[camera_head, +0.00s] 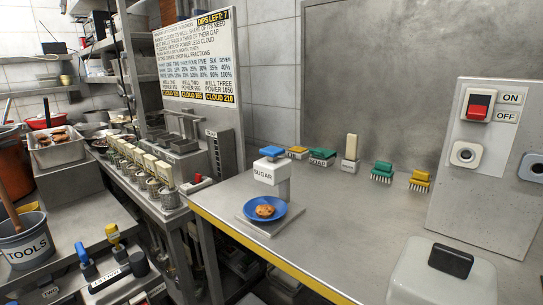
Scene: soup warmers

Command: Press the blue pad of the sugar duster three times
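The sugar duster (270,173) is a white block labelled SUGAR on a grey post, standing on the steel counter near the middle of the view. Its blue pad (272,152) sits on top, with nothing on it. A blue plate (282,216) with a brown cookie (265,211) on it rests on the duster's flat grey base (246,222), below the white block. My gripper is not visible in this view, so its distance from the pad does not show.
Behind the duster stand a yellow-topped block (298,152), a green-topped block (322,156) and a cream-handled block (350,147). Green (382,172) and yellow (420,180) brushes lie further right. A switch panel (478,170) and black-handled grey box (443,282) occupy the right.

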